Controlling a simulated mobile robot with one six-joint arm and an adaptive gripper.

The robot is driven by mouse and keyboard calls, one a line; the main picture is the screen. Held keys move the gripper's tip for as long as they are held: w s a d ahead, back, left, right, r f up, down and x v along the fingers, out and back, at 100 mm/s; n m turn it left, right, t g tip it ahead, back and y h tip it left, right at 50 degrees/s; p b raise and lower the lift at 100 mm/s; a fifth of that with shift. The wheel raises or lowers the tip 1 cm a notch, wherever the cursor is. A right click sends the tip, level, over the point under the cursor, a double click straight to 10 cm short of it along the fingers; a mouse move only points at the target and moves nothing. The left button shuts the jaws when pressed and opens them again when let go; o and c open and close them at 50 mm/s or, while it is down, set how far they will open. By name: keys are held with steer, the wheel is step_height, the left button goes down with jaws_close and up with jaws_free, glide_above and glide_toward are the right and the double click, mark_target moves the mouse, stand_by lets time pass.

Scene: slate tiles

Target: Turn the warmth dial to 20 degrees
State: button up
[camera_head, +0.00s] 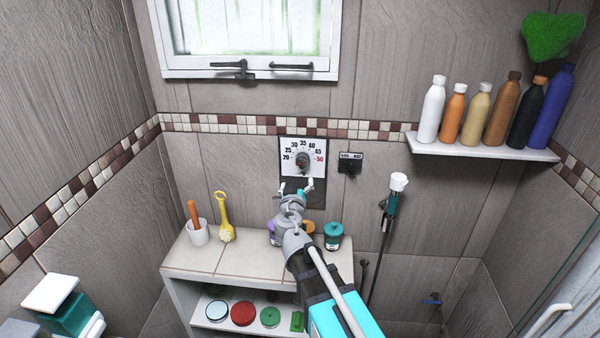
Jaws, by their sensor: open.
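The warmth dial (302,160) is on the back wall, on a white scale plate with a dark surround. The plate (315,146) is marked 20, 25, 30, 35, 40, 45 and a red 50. The dial's knob is dark and sits at the middle of the plate; its pointer is too small to read for certain. My gripper (296,188) is open, just below the dial in the picture, with its fingers spread. It looks empty and apart from the knob. My arm comes up from the lower right and hides part of the counter.
A small black switch (349,162) is right of the dial. A shelf (480,147) holds several bottles at the right. The counter (240,257) below carries a cup (198,233), a yellow brush (225,215) and a teal jar (333,236). A shower handset (398,182) stands at the right.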

mark_target(302, 161)
steer(key=n, duration=2.2)
steer(key=shift+f, duration=0.1)
steer(key=w, duration=1.3)
steer(key=shift+w+d, duration=0.35)
steer(key=shift+d, duration=0.05)
steer(key=c, duration=1)
steer(key=shift+w, duration=0.1)
steer(key=shift+a, duration=0.1)
